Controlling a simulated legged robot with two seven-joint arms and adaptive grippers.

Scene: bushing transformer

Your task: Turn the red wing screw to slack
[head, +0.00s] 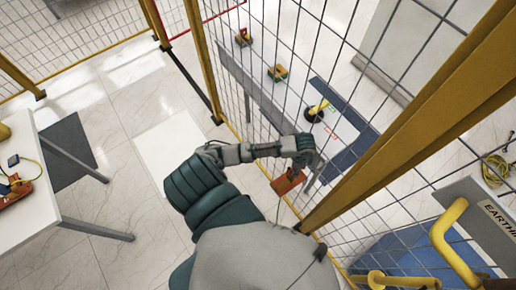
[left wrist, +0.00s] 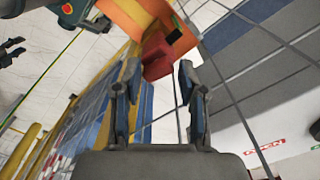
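The red wing screw (left wrist: 157,56) shows in the left wrist view as a blocky red piece against an orange part (left wrist: 182,38). My left gripper (left wrist: 158,72) is open. The red piece appears between and just beyond its two fingertips; I cannot tell whether they touch it. In the head view my left gripper (head: 312,168) is at the wire fence, beside a small orange-red part (head: 288,181). The screw itself is not clear there.
The wire mesh fence (head: 345,130) with yellow posts (head: 410,115) runs close beside the left arm. A white table (head: 25,185) with an orange device (head: 15,188) stands at the left. Other tools lie beyond the fence. The floor between table and fence is open.

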